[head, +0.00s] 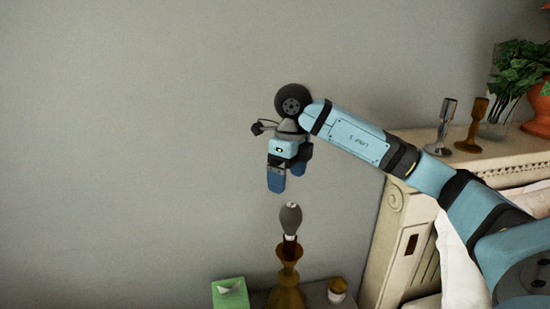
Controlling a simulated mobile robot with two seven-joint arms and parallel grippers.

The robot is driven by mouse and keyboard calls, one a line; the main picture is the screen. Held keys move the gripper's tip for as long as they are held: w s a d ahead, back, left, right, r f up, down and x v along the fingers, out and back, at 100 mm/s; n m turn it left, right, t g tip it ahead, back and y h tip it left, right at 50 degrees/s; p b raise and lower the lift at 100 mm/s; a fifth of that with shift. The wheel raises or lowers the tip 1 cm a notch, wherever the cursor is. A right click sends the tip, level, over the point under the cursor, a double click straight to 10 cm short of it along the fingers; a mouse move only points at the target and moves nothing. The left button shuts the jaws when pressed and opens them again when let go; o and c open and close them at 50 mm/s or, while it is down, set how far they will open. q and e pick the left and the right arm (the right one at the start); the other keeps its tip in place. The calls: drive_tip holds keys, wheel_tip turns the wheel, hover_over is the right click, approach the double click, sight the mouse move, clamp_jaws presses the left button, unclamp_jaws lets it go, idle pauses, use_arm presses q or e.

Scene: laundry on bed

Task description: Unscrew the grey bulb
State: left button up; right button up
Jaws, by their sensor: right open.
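The grey bulb (290,218) stands upright on top of a brown-gold lamp base (286,276) at the bottom middle of the head view. My right gripper (286,178) is above the bulb, pointing down, with its blue fingers apart and nothing between them. A gap shows between the fingertips and the top of the bulb. My left gripper is out of view.
A green tissue box (230,294) and a small jar (337,290) flank the lamp on a grey surface. A carved cream headboard (400,235) is at right, with candlesticks (471,128) and potted plants (518,70) behind my arm. Bare wall fills the left.

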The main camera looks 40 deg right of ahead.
drive_tip(key=shift+d+r+h, duration=0.3)
drive_tip(key=shift+d+h, duration=0.1)
drive_tip(key=shift+d, duration=0.3)
hover_over(291, 216)
drive_tip(key=w+d, duration=0.2)
drive_tip(key=f, duration=0.5)
drive_tip(key=shift+s+a, duration=0.2)
wheel_tip(291, 216, down, 7)
drive_tip(key=shift+r+p, duration=0.15)
drive_tip(key=shift+p, duration=0.45)
drive_tip(key=shift+f, duration=0.6)
